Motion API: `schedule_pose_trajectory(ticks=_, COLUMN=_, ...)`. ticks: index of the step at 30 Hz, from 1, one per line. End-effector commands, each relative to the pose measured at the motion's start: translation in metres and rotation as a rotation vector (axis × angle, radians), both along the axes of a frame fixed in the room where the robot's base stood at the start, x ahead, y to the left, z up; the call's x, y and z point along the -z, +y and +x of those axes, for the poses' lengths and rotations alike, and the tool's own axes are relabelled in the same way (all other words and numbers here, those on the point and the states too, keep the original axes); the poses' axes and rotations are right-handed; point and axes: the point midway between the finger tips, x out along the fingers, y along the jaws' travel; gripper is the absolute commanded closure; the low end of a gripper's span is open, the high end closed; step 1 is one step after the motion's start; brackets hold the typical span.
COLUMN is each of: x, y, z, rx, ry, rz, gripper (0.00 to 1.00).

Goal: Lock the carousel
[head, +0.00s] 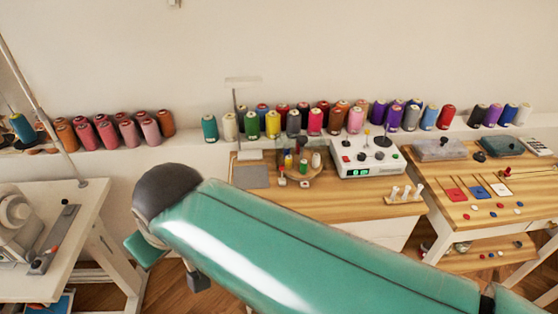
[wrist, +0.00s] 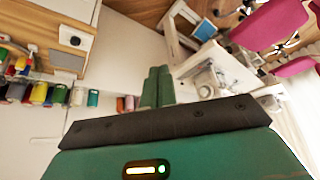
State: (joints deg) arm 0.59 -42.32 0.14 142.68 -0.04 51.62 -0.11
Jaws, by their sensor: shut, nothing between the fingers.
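The carousel (head: 322,176) appears to be the low round stand with small spools on the middle wooden table, left of a white control box (head: 368,157). A lock on it is too small to make out. My gripper (wrist: 157,86) shows in the wrist view as two green fingers side by side, shut and empty. They point toward the wall and floor area, away from the carousel. In the head view my green arm crosses the foreground and covers the table's front edge; my gripper does not clearly show there.
Thread cones (head: 315,121) line the wall ledge. A thin stand (head: 237,110) rises at the table's back left. White pegs (head: 406,193) stand at its right. The right table (head: 480,215) holds colored cards and buttons. A sewing table (head: 85,200) stands left, with floor between.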

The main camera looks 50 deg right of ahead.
Motion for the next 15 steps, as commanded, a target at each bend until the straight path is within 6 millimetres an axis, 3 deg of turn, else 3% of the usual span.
schedule_pose_trajectory(ticks=5, x=-0.010, y=-0.025, z=0.028, rx=0.068, ry=0.038, rz=-0.027, gripper=1.00)
schedule_pose_trajectory(ticks=8, x=-0.016, y=-0.053, z=0.056, rx=0.127, ry=0.076, rz=-0.045, gripper=1.00)
schedule_pose_trajectory(ticks=15, x=-0.013, y=-0.144, z=0.121, rx=0.261, ry=0.169, rz=-0.060, gripper=1.00)
